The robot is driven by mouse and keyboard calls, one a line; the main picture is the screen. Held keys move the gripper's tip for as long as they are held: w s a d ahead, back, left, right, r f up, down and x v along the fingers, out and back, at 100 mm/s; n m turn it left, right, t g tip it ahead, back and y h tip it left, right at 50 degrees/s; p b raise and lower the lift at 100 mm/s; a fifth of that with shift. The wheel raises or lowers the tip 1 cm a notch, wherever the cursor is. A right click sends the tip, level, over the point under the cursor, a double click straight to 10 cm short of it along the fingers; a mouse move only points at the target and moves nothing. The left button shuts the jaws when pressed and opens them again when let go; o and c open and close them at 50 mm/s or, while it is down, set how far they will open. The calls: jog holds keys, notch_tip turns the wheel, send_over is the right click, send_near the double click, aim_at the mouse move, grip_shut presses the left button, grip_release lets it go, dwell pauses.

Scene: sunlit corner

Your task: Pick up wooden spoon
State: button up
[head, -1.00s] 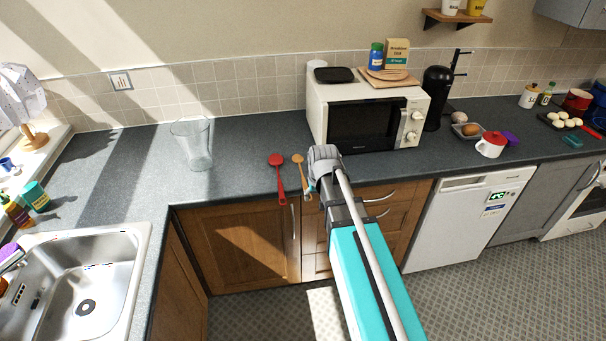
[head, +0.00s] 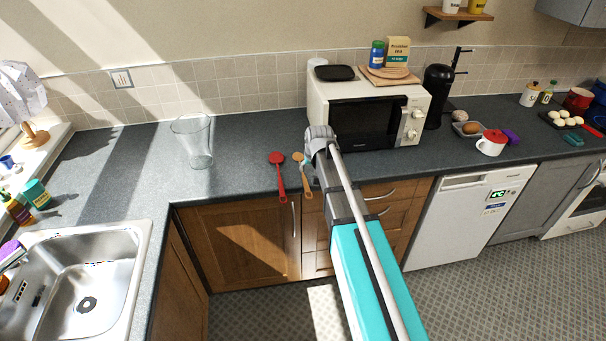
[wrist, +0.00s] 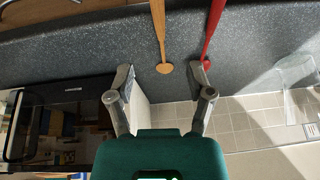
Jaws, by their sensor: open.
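The wooden spoon (head: 299,170) lies on the dark counter in front of the microwave's left side, its handle toward the front edge. It also shows in the wrist view (wrist: 159,32), its bowl end (wrist: 164,68) lying between the lines of the two fingers. My gripper (wrist: 163,78) is open and empty there, with one finger on each side of the spoon's bowl end. In the head view my gripper (head: 306,158) is at the spoon's right, and its fingers are mostly hidden behind the wrist. I cannot tell its height above the counter.
A red spoon (head: 278,177) lies close beside the wooden one, near my right-hand finger in the wrist view. The microwave (head: 321,109) stands just behind my gripper. A clear glass vase (head: 193,142) stands farther left, with free counter between.

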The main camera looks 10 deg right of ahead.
jog(key=b, duration=0.7)
send_over(306, 185)
jog(key=s, duration=0.3)
jog(key=shift+w+d+f, duration=0.1)
jog(key=shift+w+f, duration=0.05)
jog(key=shift+f, duration=3.55)
jog(key=shift+b+x, duration=2.4)
jog(key=shift+x, duration=0.2)
jog(key=shift+d, duration=0.15)
grip_shut()
